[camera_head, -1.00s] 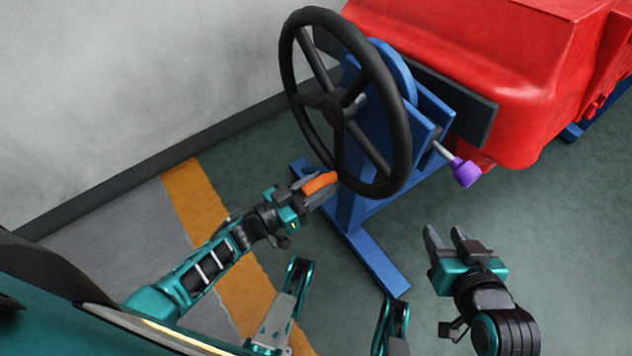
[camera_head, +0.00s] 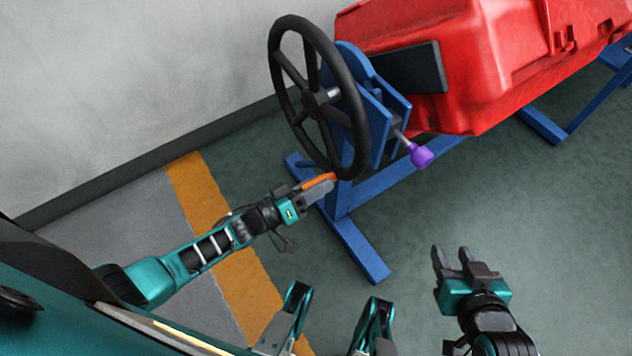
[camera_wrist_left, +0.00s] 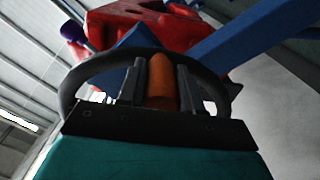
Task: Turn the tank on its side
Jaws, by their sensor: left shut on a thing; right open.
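The red tank (camera_head: 480,70) lies in a blue stand (camera_head: 362,245) at the upper right, its visible side tilted and a latch-like fitting showing. A black handwheel (camera_head: 361,120) is on the stand's near end. An orange handle (camera_head: 318,181) is at the wheel's lower rim. My left gripper (camera_head: 322,187) is shut on this handle; the left wrist view shows the handle (camera_wrist_left: 161,82) between the two fingers, with the wheel rim (camera_wrist_left: 75,88) behind. My right gripper (camera_head: 451,254) is open and empty above the floor, apart from the stand.
A purple knob (camera_head: 421,156) on a metal rod sticks out of the stand, right of the wheel. A grey wall (camera_head: 130,80) stands at the left behind the wheel. An orange floor stripe (camera_head: 205,200) runs below my left arm. The green floor at the right is open.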

